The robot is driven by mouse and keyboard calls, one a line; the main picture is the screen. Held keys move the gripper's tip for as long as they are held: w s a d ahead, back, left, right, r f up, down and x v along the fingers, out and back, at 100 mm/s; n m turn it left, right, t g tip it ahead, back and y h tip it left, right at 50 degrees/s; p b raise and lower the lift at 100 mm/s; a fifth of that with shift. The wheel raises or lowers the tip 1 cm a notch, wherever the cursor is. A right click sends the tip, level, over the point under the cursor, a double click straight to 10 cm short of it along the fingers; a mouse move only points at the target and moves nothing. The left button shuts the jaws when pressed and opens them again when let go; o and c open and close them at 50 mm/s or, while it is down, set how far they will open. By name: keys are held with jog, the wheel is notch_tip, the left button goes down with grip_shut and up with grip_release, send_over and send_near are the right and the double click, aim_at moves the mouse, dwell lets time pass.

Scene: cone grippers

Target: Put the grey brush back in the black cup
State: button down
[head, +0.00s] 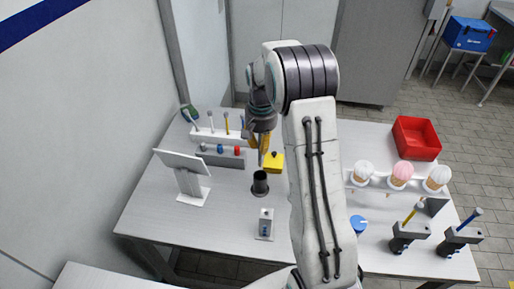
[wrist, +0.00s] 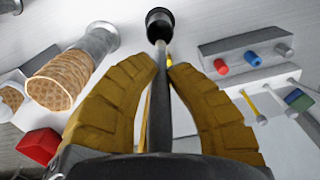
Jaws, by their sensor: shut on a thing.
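My gripper (head: 262,145) points down over the table with its yellow fingers shut on the grey brush. In the wrist view the brush (wrist: 159,105) is a dark grey rod between the two fingers (wrist: 163,70), running toward the black cup (wrist: 160,17). In the head view the black cup (head: 260,184) stands upright on the table just below the gripper. The brush's lower end shows thinly just above the cup's rim; I cannot tell whether it is inside the opening.
A yellow box (head: 274,165) with a black knob stands close behind the cup. A grey rack (head: 222,158) with coloured knobs and a tablet stand (head: 187,180) are to the left. A small grey device (head: 265,224) is in front. Ice cream cones (head: 401,175) and a red bin (head: 417,138) are right.

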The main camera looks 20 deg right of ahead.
aim_at(261, 157)
dwell(0.5)
jog(key=shift+f+b, duration=0.15)
jog(key=shift+b, duration=0.15)
jog(key=shift+f+b, duration=1.5)
jog(key=shift+f, duration=0.35)
jog(key=shift+f, duration=0.2)
jog(key=shift+f+b, duration=1.95)
jog(key=shift+f, duration=0.35)
jog(key=c, duration=1.2)
grip_release()
jog(key=shift+r, duration=0.1)
